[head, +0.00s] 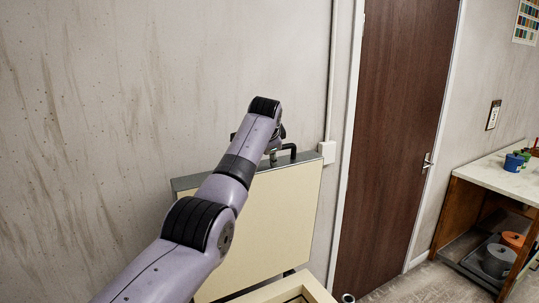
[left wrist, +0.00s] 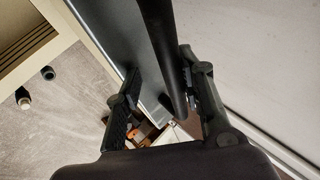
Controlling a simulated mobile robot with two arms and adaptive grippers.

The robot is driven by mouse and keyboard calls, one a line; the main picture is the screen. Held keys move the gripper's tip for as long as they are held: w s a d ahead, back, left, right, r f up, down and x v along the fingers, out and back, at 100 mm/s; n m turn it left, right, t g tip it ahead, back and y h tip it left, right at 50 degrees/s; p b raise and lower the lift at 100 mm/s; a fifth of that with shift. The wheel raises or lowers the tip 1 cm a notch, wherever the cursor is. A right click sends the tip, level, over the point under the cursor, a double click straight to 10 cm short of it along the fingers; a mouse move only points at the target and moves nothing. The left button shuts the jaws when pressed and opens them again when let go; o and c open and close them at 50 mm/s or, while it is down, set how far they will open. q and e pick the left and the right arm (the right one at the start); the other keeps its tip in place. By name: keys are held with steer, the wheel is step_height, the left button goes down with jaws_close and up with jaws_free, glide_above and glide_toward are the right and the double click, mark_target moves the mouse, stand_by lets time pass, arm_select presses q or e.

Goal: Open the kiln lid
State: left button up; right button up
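The kiln lid (head: 280,210) stands up steeply in the head view, its cream inner face toward me and a grey metal edge on top. Its black handle (head: 290,150) shows at the top edge, partly behind my left arm. In the left wrist view the dark handle bar (left wrist: 162,45) runs between the two fingers of my left gripper (left wrist: 163,85). The fingers are apart, with a gap on the left side of the bar; contact on the right side is unclear. The kiln body's cream rim (head: 315,289) shows at the bottom of the head view. My right gripper is out of view.
A wall stands close behind the lid. A brown door (head: 400,130) is right of it. A workbench (head: 495,177) with blue and green cups stands at the far right, with pots on its lower shelf. Floor between kiln and bench is partly visible.

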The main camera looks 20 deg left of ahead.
arm_select(q)
steer(key=shift+s+d+r, duration=0.1)
steer(key=shift+d+r, duration=0.05)
steer(key=shift+r, duration=0.05)
